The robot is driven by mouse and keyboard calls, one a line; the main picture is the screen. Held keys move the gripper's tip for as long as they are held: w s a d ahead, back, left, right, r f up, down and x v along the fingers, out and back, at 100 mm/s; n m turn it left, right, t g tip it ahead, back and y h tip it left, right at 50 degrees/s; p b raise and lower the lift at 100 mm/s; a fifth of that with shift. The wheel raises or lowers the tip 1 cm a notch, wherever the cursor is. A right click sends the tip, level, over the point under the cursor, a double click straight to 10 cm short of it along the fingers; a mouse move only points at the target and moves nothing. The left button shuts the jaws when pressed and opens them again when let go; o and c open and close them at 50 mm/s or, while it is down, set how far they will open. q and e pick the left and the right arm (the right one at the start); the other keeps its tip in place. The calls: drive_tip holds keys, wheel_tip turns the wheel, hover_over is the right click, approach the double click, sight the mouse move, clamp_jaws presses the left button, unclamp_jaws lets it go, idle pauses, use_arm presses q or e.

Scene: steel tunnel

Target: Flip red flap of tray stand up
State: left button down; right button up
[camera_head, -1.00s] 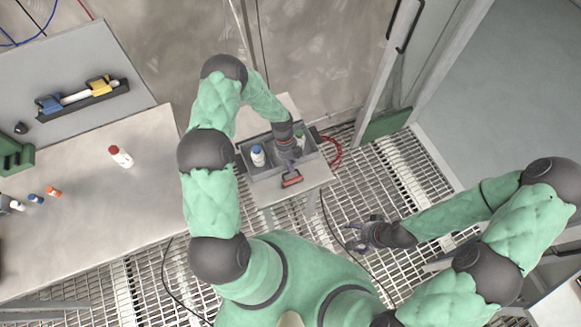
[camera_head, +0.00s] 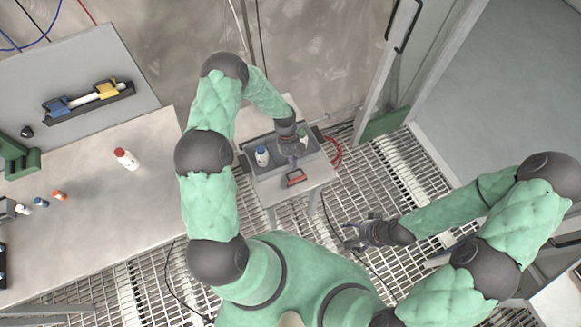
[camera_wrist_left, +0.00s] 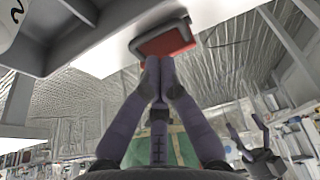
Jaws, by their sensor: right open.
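The tray stand (camera_head: 313,177) is a small pale table holding a grey tray (camera_head: 266,174). Its red flap (camera_head: 296,177) is at the front edge, and I cannot tell its exact tilt. In the left wrist view the flap (camera_wrist_left: 167,41) shows a red face in a dark grey frame. My left gripper (camera_head: 294,166) reaches down over the stand at the flap. In the wrist view its fingertips (camera_wrist_left: 160,66) are together just at the flap's lower edge; contact is unclear. My right gripper (camera_head: 352,232) is open and empty, low to the right of the stand.
A white bottle (camera_head: 262,155) stands in the tray, left of my left gripper. A workbench (camera_head: 110,215) at left holds a red-capped bottle (camera_head: 126,158) and small bottles. A red cable (camera_head: 336,154) hangs right of the stand. Grating floor lies in front.

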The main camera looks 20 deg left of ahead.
use_arm(q)
drive_tip(key=w+a, duration=0.1)
drive_tip(key=w+a+f+b, duration=0.1)
drive_tip(key=w+a, duration=0.2)
drive_tip(key=w, duration=0.1)
drive_tip(key=shift+a+f, duration=0.2)
drive_tip(key=shift+f, duration=0.05)
drive_tip(key=shift+w+a+r+b, duration=0.1)
drive_tip(key=shift+w+a+b, duration=0.15)
drive_tip(key=shift+a, duration=0.35)
drive_tip(key=shift+w, duration=0.2)
use_arm(e)
drive_tip(key=shift+w+d+f, duration=0.1)
drive_tip(key=shift+w+f, duration=0.1)
drive_tip(key=shift+f, duration=0.4)
drive_tip(key=shift+w+d+f, duration=0.1)
drive_tip(key=shift+w+f, duration=0.1)
drive_tip(key=shift+f, duration=0.4)
use_arm(q)
drive_tip(key=shift+a, duration=0.1)
use_arm(e)
drive_tip(key=shift+s+a, duration=0.1)
